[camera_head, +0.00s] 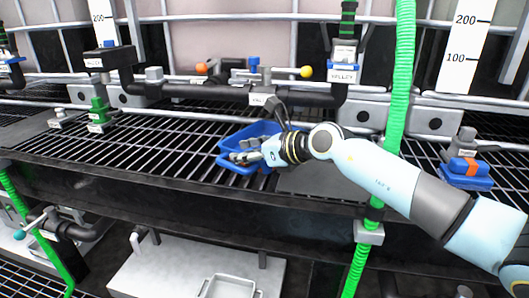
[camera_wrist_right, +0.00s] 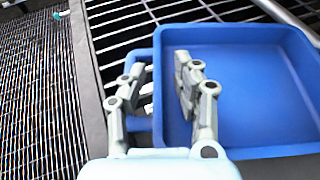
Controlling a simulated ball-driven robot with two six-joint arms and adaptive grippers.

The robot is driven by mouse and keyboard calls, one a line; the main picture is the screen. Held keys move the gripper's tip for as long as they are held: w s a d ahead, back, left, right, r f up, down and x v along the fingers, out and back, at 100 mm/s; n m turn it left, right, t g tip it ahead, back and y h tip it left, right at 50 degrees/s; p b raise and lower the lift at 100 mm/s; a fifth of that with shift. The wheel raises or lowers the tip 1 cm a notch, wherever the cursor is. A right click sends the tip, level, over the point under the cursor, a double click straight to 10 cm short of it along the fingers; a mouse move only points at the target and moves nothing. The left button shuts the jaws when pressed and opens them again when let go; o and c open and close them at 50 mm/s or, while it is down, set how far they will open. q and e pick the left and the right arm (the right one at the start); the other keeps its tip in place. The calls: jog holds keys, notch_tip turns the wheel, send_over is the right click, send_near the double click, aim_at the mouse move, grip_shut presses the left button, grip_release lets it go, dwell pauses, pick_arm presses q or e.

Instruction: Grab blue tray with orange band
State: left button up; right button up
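A blue tray (camera_head: 231,161) lies on the black grating in the middle of the head view. It is large in the right wrist view (camera_wrist_right: 255,85), empty where it shows, and no orange band is visible on it. My right gripper (camera_head: 243,157) is at the tray's near side in the head view. In the right wrist view its fingers (camera_wrist_right: 160,75) are apart, one over the inside of the tray and the other outside its wall, by the handle. I cannot tell whether they touch it. A smaller blue item with an orange band (camera_head: 467,168) sits on the grating at the right. My left gripper is not in view.
Black pipework with a valve (camera_head: 255,77) runs behind the tray. A green corrugated hose (camera_head: 398,80) hangs in front of the rack, close to my right arm. A metal rail (camera_head: 190,115) crosses above the grating. Open grating lies left of the tray.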

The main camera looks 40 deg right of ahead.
grip_shut()
jog(key=shift+r, duration=0.2)
dwell(0.4)
